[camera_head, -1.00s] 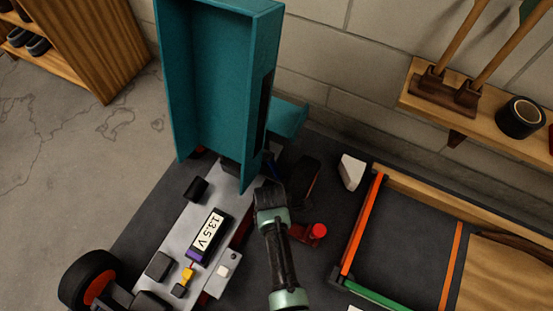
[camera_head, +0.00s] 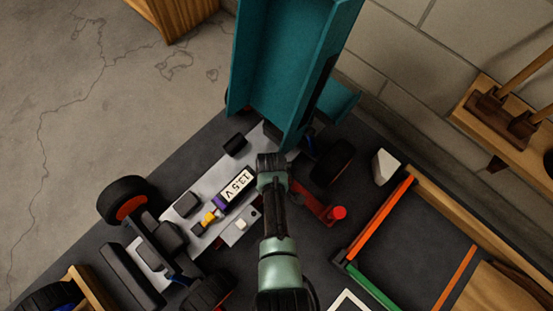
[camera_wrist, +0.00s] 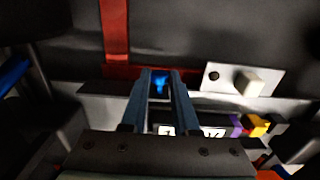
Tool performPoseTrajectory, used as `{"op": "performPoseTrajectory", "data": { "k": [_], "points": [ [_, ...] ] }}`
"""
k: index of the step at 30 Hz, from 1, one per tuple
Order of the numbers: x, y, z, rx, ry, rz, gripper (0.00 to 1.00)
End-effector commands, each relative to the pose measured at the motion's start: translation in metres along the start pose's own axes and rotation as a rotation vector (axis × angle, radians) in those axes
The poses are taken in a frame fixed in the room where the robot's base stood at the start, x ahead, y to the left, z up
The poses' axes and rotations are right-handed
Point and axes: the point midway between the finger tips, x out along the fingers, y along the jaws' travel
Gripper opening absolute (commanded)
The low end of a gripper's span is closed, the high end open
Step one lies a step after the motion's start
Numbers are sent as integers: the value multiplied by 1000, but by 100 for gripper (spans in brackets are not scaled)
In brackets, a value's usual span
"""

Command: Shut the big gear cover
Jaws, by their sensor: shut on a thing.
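The racecar's pale grey chassis (camera_head: 208,211) lies on the dark bench, with its 13.5 V battery (camera_head: 238,184) on it. A tall, trough-shaped teal panel (camera_head: 284,55) stands raised over the car's far end. I cannot tell which part is the big gear cover. My gripper (camera_head: 270,160) is low over the chassis, just right of the battery and below the panel's lower end. In the wrist view, my gripper (camera_wrist: 160,78) is shut on a small blue part (camera_wrist: 160,84) between its fingertips. The battery (camera_wrist: 212,130) is partly hidden behind the fingers.
A red part (camera_head: 334,212) lies right of my arm, and a white block (camera_head: 384,167) stands farther right. An orange and green frame (camera_head: 380,218) lies on the bench at right. A wheel (camera_head: 127,201) stands at the car's left.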

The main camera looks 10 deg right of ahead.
Motion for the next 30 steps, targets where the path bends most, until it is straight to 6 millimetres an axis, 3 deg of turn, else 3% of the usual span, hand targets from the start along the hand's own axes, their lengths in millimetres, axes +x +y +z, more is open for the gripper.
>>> {"op": "performPoseTrajectory", "data": {
  "k": [14,15,19,30],
  "points": [
    [0,-1,-2,13,2,-1,0],
    [0,-1,-2,12,2,-1,34],
    [0,-1,-2,12,2,-1,57],
    [-5,0,-2,13,1,0,57]
  ]
}}
